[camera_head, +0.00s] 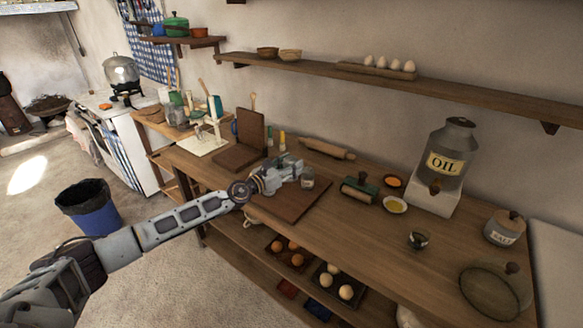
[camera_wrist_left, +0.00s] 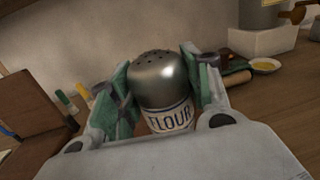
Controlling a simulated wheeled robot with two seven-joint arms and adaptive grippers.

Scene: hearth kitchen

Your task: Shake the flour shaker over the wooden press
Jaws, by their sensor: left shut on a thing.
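The flour shaker (camera_wrist_left: 165,85) has a domed metal top with holes and a pale body with a FLOUR label. My left gripper (camera_wrist_left: 160,100) is shut on it, one green-padded finger on each side. In the head view, the left gripper (camera_head: 292,174) and shaker (camera_head: 307,180) are over the dark flat board, right of the wooden press (camera_head: 250,130). The shaker looks roughly upright, top up; I cannot tell if it touches the board. The press is two hinged dark boards, one flat and one raised; part of it shows in the left wrist view (camera_wrist_left: 28,100). My right gripper is out of view.
The dark board (camera_head: 302,205) lies under the gripper. A shelf (camera_head: 400,87) runs along the wall.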

